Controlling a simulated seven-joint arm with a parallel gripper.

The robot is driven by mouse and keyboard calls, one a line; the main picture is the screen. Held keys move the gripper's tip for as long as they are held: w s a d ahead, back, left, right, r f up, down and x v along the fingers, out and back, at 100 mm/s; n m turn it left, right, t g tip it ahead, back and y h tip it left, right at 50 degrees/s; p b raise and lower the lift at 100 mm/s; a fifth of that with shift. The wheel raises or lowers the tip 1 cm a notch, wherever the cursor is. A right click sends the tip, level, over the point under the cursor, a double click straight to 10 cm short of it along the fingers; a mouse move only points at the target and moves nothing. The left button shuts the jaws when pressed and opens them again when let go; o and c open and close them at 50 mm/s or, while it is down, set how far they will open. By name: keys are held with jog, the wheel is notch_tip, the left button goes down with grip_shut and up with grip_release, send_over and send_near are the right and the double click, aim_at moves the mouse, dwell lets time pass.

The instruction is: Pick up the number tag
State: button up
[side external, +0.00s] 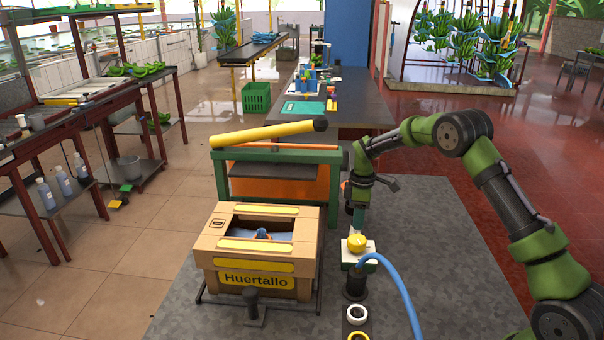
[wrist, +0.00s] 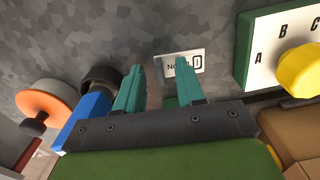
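The number tag (wrist: 180,66) is a small pale plate with dark print, "No" and a boxed character, lying on the speckled grey surface in the wrist view. I cannot make it out in the side external view. My gripper (wrist: 160,66) has two teal fingers that stand apart with nothing between them. The right fingertip overlaps the tag in the picture and hides part of its lower print; the left fingertip is left of the tag. I cannot tell the height above it. In the side external view my gripper (side external: 357,225) points down behind the yellow-knob box.
A green-and-white box with a yellow knob (side external: 357,242) stands close by, right of the tag in the wrist view (wrist: 300,72). The Huertallo carton (side external: 257,281) is left of it. A blue hose (side external: 398,285) rises near a black cylinder (side external: 355,283). Bare grey surface lies right.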

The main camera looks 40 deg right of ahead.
jog(key=shift+f, duration=0.3)
grip_shut()
